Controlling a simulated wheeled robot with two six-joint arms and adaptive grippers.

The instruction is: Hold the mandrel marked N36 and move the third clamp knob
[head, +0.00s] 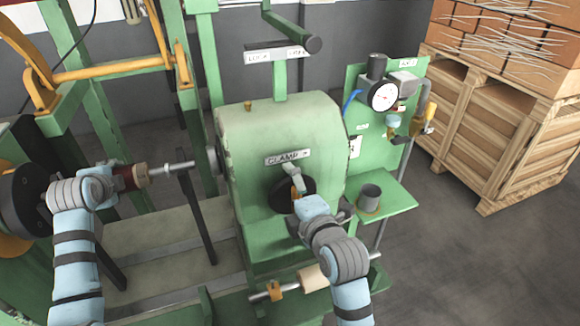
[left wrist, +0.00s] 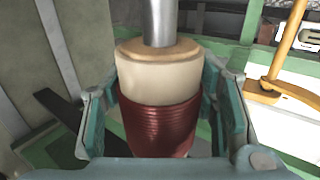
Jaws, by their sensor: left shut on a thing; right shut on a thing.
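The mandrel (head: 138,173) is a cream cylinder with a dark red winding on a metal shaft, at the left of the head view. It fills the middle of the left wrist view (left wrist: 155,80). No N36 mark is legible on it. My left gripper (left wrist: 158,122) is shut around it, one finger on each side. One knob, a dark round one with a pale lever (head: 292,173), sits on the green housing below a CLAMP label (head: 287,158). My right gripper (head: 299,198) is shut on this knob and partly hides it. I cannot tell whether it is the third.
The green housing (head: 280,125) stands in the middle. A gauge (head: 383,96) and a grey cup (head: 369,197) are on its right. A wooden crate (head: 500,130) stands at the far right. A dark upright bar (head: 196,210) is right of the mandrel.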

